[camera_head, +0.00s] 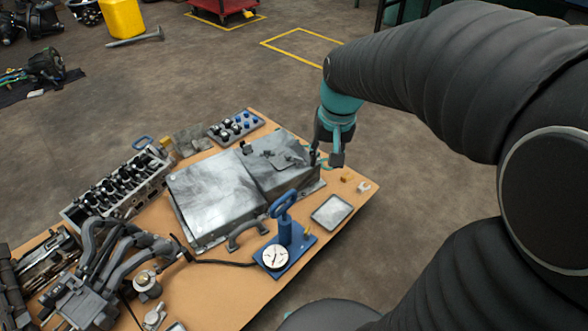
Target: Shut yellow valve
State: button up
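A small yellow piece (307,232), which looks like the yellow valve, stands at the right end of a blue base plate (296,256) on the table. It is too small to tell how its handle is turned. The same plate carries a round white gauge (274,257) and an upright blue cylinder with a blue loop handle (283,205). My gripper (328,160) hangs beyond and above the plate, by the right end of the grey metal case, well apart from the yellow piece. Its fingers are small and partly overlapped, so their opening is unclear. I see nothing held.
The large grey metal case (215,193) fills the table's middle. A shallow tray (332,212) and a small brass-coloured piece (347,177) lie near the right edge. An engine head (118,185) and hoses (110,250) crowd the left. The floor right of the table is clear.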

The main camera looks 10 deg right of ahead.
jog(key=w+f+m+g, duration=0.1)
jog(key=w+f+g, duration=0.1)
jog(key=w+f, duration=0.4)
jog(key=m+g+p, duration=0.1)
send_over(307, 229)
jog(key=w+d, duration=0.2)
notch_tip(307, 229, down, 7)
notch_tip(307, 229, down, 17)
jog(key=w+m+g+y+p, duration=0.1)
jog(key=w+m+g+y, duration=0.1)
jog(key=w+g, duration=0.1)
jog(key=x, duration=0.8)
jog(key=d+x, duration=0.1)
jog(key=x, duration=0.3)
jog(key=shift+s+a+f, duration=0.1)
jog(key=shift+s+f, duration=0.1)
jog(key=shift+f, duration=0.1)
grip_shut()
